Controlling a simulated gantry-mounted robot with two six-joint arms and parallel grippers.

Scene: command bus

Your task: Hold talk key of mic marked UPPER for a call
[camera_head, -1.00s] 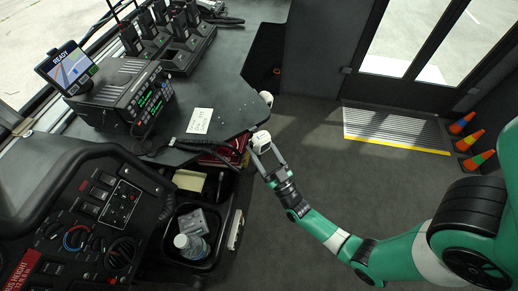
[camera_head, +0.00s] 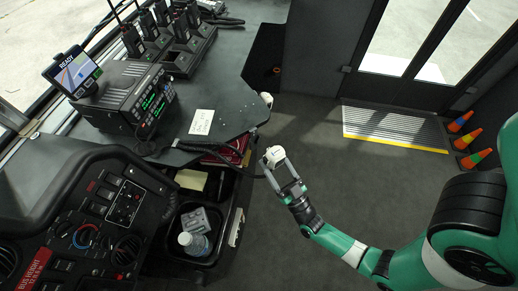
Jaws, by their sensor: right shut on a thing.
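A white hand mic (camera_head: 273,155) is between the fingertips of my right gripper (camera_head: 277,165), just off the counter's right corner, above the floor. A dark cord runs from it back toward the radio unit (camera_head: 135,100) with green displays. Another white piece (camera_head: 267,99), perhaps a second mic, sits at the counter's right edge further back. Any UPPER marking and the talk key are too small to make out. My left gripper is not in view.
The dark counter (camera_head: 225,95) carries a white note card (camera_head: 201,122), a tablet reading READY (camera_head: 72,70) and several handheld radios in chargers (camera_head: 180,35). Below is a bin with a bottle (camera_head: 193,244). Open floor lies around my right arm.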

